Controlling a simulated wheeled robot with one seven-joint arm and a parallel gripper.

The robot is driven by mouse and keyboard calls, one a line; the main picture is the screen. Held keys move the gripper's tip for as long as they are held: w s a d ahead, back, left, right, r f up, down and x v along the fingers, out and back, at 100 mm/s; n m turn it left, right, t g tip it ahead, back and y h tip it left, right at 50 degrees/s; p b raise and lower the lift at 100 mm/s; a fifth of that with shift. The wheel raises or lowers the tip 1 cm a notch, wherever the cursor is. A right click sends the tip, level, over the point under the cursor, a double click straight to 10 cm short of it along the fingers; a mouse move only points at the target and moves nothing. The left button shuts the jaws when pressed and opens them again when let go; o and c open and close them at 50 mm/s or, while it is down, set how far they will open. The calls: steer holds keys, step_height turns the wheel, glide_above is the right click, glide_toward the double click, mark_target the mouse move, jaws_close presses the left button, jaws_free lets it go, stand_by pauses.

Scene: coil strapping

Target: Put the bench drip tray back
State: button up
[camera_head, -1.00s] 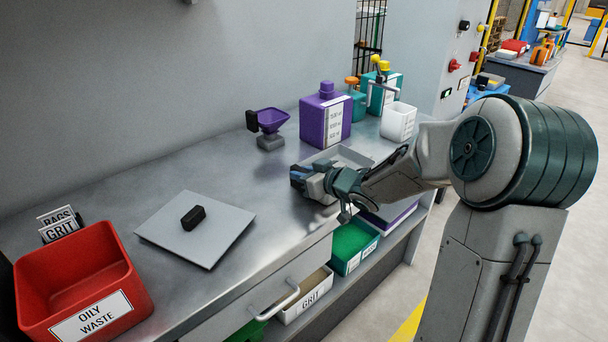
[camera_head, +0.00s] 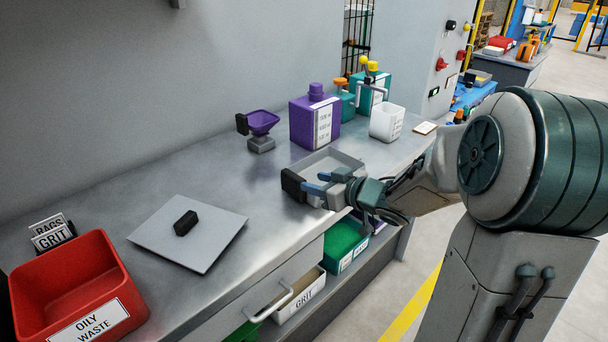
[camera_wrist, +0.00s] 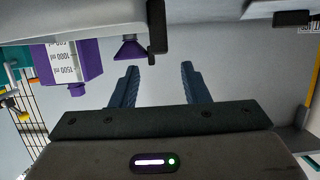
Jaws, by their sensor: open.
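The drip tray (camera_head: 345,157) is a shallow grey open tray with a black block handle (camera_head: 293,185) at its left end. It lies on the bench (camera_head: 230,165) near the front edge, in front of the purple bottle. My gripper (camera_head: 318,183) is open, low over the tray's front side, just right of the black handle. It partly hides the tray, and I cannot tell whether it touches it. In the wrist view, the open fingers (camera_wrist: 160,68) have nothing between them; a black block at the top appears to be the tray's handle (camera_wrist: 157,25).
Behind the tray stand a purple bottle (camera_head: 314,120), a purple funnel (camera_head: 262,122) on a stand and a white container (camera_head: 387,122). A flat grey plate (camera_head: 205,240) with a black handle and a red oily-waste bin (camera_head: 75,285) are left. Bench between plate and tray is clear.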

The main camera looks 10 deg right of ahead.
steer(key=s+d+m+g+h, duration=0.2)
steer(key=s+d+m+h, duration=0.3)
steer(key=s+d+h, duration=0.45)
steer(key=s+a+m+g, duration=0.1)
steer(key=s+a+g, duration=0.2)
steer(key=s, duration=0.5)
steer(key=s+a+f+m+g+y, duration=0.1)
steer(key=s+a+g, duration=0.3)
steer(key=s, duration=0.4)
steer(key=shift+a+f+g, duration=0.25)
steer(key=shift+a+g, duration=0.05)
steer(key=shift+a, duration=0.15)
